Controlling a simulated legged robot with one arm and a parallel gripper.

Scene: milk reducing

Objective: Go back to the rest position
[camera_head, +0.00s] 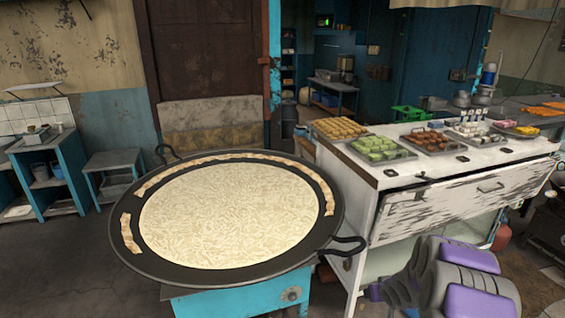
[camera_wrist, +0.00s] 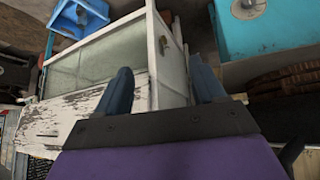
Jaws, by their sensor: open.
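A wide black pan (camera_head: 125,256) holds a pale, creamy layer of milk (camera_head: 230,215) with browned strips around its rim. It sits on a blue stove (camera_head: 235,300). My arm, grey and purple, shows folded at the lower right of the head view. My gripper's fingers do not show clearly there. In the wrist view, my gripper (camera_wrist: 165,88) has two dark blue fingers spread apart with nothing between them. Beyond the fingers is the white cabinet, and the blue stove shows at the upper right of that view (camera_wrist: 245,35).
A white, worn counter (camera_head: 365,165) stands to the right of the pan, with trays of yellow, green and brown sweets (camera_head: 380,148) on top. It also shows in the wrist view (camera_wrist: 130,115). A blue shelf (camera_head: 60,180) stands at the left. The floor at the lower left is clear.

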